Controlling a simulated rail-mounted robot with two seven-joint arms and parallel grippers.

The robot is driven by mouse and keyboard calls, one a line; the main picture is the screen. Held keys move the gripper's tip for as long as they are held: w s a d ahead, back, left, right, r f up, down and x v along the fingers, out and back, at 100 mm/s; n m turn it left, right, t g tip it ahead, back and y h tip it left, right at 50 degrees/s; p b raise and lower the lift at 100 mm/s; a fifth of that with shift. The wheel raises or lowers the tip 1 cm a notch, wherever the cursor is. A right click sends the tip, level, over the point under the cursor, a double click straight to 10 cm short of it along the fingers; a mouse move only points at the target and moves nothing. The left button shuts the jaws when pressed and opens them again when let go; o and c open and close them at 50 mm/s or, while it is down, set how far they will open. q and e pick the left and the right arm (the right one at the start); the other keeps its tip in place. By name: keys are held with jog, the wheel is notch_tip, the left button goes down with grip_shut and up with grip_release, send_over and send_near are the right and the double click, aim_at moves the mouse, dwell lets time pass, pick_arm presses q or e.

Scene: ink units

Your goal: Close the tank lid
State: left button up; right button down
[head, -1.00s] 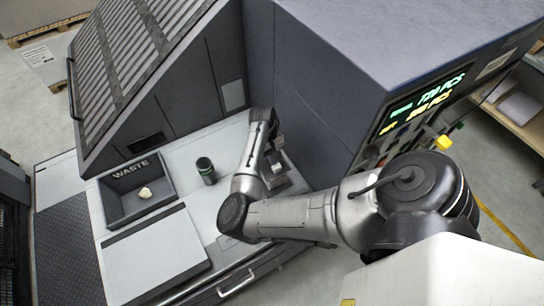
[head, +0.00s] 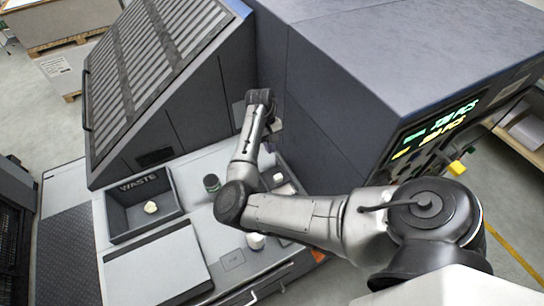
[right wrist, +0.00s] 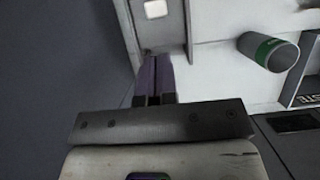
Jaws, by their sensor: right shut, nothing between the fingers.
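My right gripper (head: 271,126) is at the back of the grey counter, beside the dark machine wall, and partly hidden by its own wrist. In the right wrist view its two dark purple fingers (right wrist: 153,78) are shut together with nothing between them. A dark recessed area (head: 284,178) with a small pale part is on the counter below the gripper, partly hidden by my forearm. I cannot tell for sure which part is the tank lid, or whether it is open. My left gripper is not in view.
A waste bin (head: 117,216) holds a pale lump. A white cylinder (head: 256,241) is beside my elbow. The machine wall (head: 310,120) limits room on the right.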

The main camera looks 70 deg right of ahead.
jog(key=w+d+t+b, duration=0.1)
jog(key=w+d+b, duration=0.2)
jog(key=w+b, duration=0.25)
jog(key=g, duration=0.1)
send_over(271, 175)
jog(key=w+d, duration=0.3)
notch_tip(271, 175, down, 8)
jog(key=shift+s+a+f+p, duration=0.25)
jog(key=shift+s+a, duration=0.2)
jog(key=shift+a, duration=0.05)
jog(key=shift+s+a+f+p, duration=0.2)
jog(key=shift+s+a, duration=0.25)
jog(key=shift+a, duration=0.05)
jog(key=shift+s+a, duration=0.35)
jog(key=shift+s, duration=0.15)
jog(key=shift+s+a, duration=0.1)
jog(key=shift+s, duration=0.05)
